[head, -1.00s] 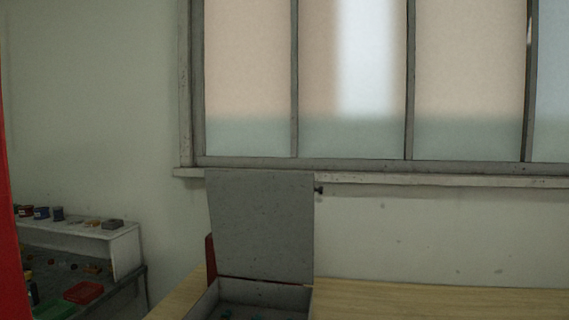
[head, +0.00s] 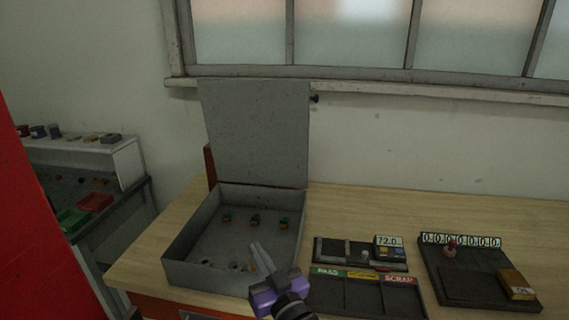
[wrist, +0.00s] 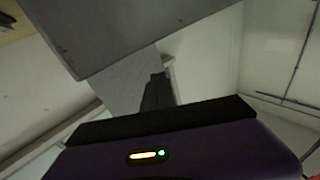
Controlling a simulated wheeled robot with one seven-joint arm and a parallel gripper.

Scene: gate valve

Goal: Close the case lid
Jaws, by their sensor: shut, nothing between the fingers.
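The grey case (head: 188,268) stands on the wooden table with its lid (head: 255,135) open, standing nearly upright at the back edge. Several small greenish and orange parts and some round holes show on the case floor. My gripper (head: 258,250) is shut and empty, with its fingers in front of the case's front right part in the head view. I cannot tell whether the fingers are above the rim or inside it. In the wrist view my fingers (wrist: 157,90) point towards a large grey panel (wrist: 130,35), which looks like part of the case or lid.
A tray labelled PASS and SCRAP (head: 365,292), a device reading 72.0 (head: 390,247) and a dark board with a counter (head: 465,275) lie right of the case. A window and wall stand behind. A shelf (head: 90,160) is at left.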

